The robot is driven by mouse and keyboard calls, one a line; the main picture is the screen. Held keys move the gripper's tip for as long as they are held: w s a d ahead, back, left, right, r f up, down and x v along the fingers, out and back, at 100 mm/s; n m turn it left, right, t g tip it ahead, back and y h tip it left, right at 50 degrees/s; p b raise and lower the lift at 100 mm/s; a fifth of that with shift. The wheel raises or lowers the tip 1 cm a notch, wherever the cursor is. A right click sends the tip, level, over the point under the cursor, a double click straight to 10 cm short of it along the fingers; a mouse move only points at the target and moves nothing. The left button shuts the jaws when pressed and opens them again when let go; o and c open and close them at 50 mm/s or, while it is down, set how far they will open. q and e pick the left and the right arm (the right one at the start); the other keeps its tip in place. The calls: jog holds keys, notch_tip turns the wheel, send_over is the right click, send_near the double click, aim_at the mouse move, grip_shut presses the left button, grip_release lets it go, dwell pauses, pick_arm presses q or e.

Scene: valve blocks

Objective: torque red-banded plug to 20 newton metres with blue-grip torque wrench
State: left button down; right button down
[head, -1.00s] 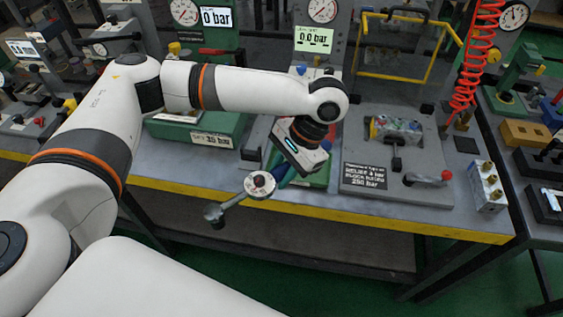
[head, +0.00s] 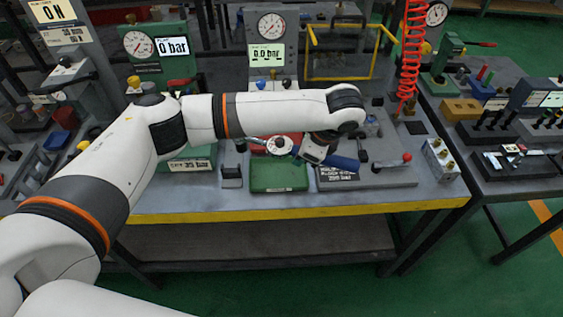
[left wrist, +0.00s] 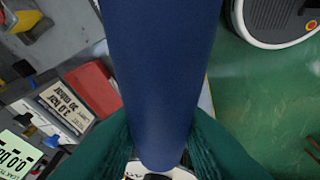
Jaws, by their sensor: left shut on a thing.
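My left gripper (head: 312,152) is shut on the blue grip of the torque wrench (head: 342,163). The wrench is held above the bench front, its round white dial (head: 279,146) to the left of the gripper and the blue grip reaching right. In the left wrist view the blue grip (left wrist: 160,70) fills the middle, between the dark green fingers (left wrist: 160,145). The clamp fixture (head: 385,172) is right of the gripper; my forearm partly hides the block in it. I cannot make out the red-banded plug. My right gripper is not in view.
An empty green tray (head: 278,182) lies below the wrench, by the yellow bench edge (head: 240,214). A metal block with brass fittings (head: 440,160) stands at the bench's right end. A red coiled hose (head: 411,60) hangs behind. A red-knobbed lever (head: 407,157) projects from the fixture.

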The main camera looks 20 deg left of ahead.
pick_arm(q)
jog(key=w+d+m+t+h+p, duration=0.1)
jog(key=w+d+m+h+p, duration=0.1)
jog(key=w+m, duration=0.4)
jog(key=w+d+m+h+p, duration=0.3)
jog(key=w+m+h, duration=0.2)
jog(key=m, duration=0.8)
jog(key=shift+w+r+m+t+p, duration=0.3)
jog(key=shift+w+r+t, duration=0.05)
jog(key=shift+w+t, duration=0.05)
notch_tip(320, 180, down, 5)
jog(key=b, duration=0.2)
jog(key=shift+r+b, duration=0.1)
jog(key=shift+b, duration=0.25)
jog(key=shift+a+r, duration=0.1)
dwell(0.5)
